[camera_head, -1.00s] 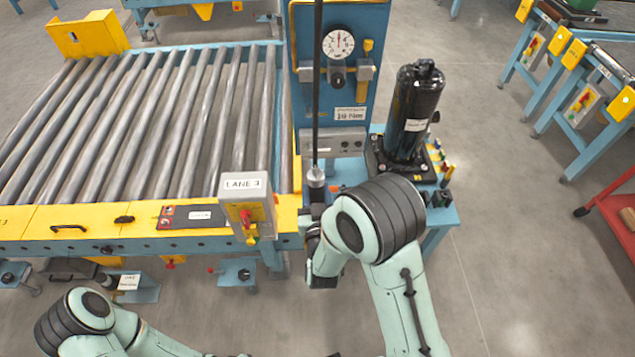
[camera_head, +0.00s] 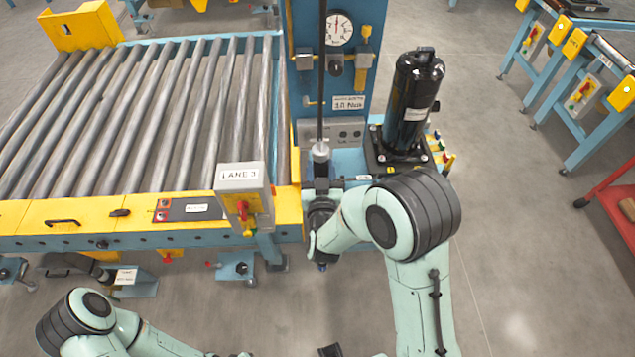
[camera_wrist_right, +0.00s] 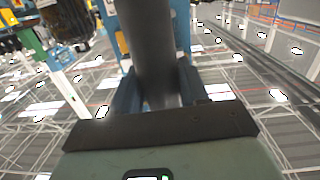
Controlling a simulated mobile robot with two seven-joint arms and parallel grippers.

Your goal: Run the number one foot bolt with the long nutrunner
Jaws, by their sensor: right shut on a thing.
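The black compressor (camera_head: 408,112) stands upright on its dark foot plate (camera_head: 378,158) at the right end of the blue bench. Small bolt heads show at the plate's corners; which is number one I cannot tell. The long nutrunner (camera_head: 321,152) hangs upright from a dark line, left of the compressor and apart from it. My right gripper (camera_head: 321,208) is shut around its body. In the right wrist view the nutrunner is a dark cylinder (camera_wrist_right: 150,45) between the fingers (camera_wrist_right: 160,95).
A roller conveyor (camera_head: 62,216) with a LANE 3 box (camera_head: 241,178) lies left of the nutrunner. A blue panel with a gauge (camera_head: 338,28) stands behind. Small coloured parts (camera_head: 443,155) sit right of the foot plate.

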